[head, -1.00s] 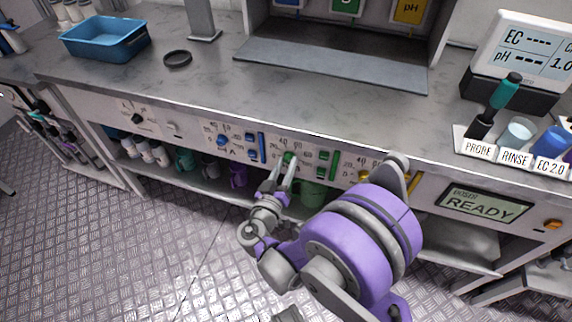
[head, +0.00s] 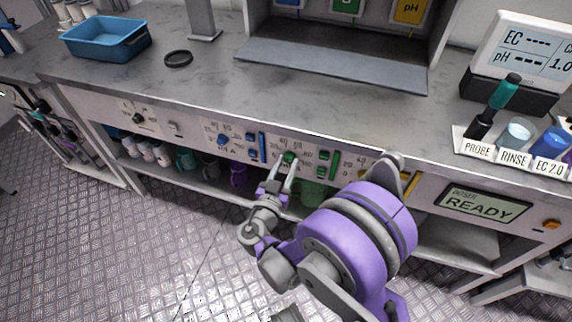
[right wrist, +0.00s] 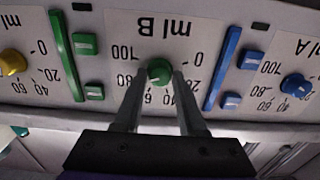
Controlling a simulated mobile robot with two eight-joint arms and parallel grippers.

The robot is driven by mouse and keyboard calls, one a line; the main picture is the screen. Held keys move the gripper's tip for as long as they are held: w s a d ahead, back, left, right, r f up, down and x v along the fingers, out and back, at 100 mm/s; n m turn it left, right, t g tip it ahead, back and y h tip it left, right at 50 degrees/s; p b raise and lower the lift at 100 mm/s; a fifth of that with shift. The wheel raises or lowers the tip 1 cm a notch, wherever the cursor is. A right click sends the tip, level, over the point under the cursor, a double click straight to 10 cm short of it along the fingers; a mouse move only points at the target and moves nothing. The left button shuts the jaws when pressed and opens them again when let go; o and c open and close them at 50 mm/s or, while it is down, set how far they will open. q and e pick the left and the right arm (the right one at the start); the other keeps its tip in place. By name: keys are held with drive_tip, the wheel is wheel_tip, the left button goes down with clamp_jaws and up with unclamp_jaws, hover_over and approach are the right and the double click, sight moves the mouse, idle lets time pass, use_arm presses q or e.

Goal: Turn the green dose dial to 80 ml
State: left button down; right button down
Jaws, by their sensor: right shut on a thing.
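The green dose dial (head: 289,157) is a round knob on the white panel "ml B" on the front of the bench. In the right wrist view the dial (right wrist: 160,71) appears upside down, with a printed scale from 0 to 100 around it. My right gripper (head: 283,167) reaches up to the dial from below. In the right wrist view its two fingers (right wrist: 160,78) lie on either side of the knob, shut on it. The fingers cover part of the scale, and I cannot read which value the dial points to. My left gripper is not in view.
A blue dial (right wrist: 296,87) and a yellow dial (right wrist: 12,62) sit on neighbouring panels. Green buttons (right wrist: 85,44) and a blue bar (right wrist: 222,68) flank the green dial. A dosing display (head: 484,205) reads READY. Pots stand on the shelf below.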

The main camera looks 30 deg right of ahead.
drive_tip(key=c, duration=0.5)
unclamp_jaws()
drive_tip(key=v, duration=1.1)
drive_tip(key=shift+p, duration=0.35)
drive_tip(key=shift+d, duration=0.1)
